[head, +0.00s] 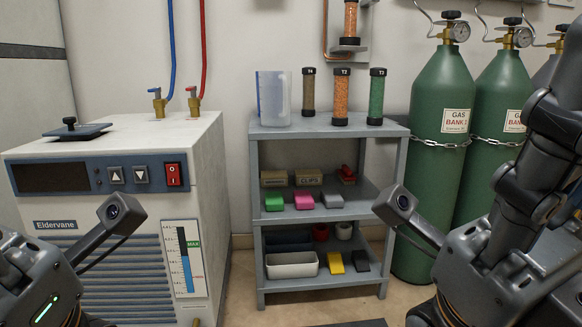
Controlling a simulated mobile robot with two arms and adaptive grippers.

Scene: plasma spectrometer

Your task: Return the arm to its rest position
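My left arm (32,282) shows in the lower left corner of the head view, with a small green light and a camera on a stalk in front of the white chiller (205,165). My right arm (500,265) comes in from the right edge, bent, in front of the gas cylinders, with a similar camera on a stalk beside the shelf. The fingers of both grippers are below the picture. I cannot see whether either gripper holds something.
A grey shelf unit (253,200) stands in the middle. A clear jug (273,98) and capped tubes (341,97) stand on top; small boxes and coloured blocks lie below. Chained green gas cylinders (437,165) stand at right. Some floor is clear in front of the shelf.

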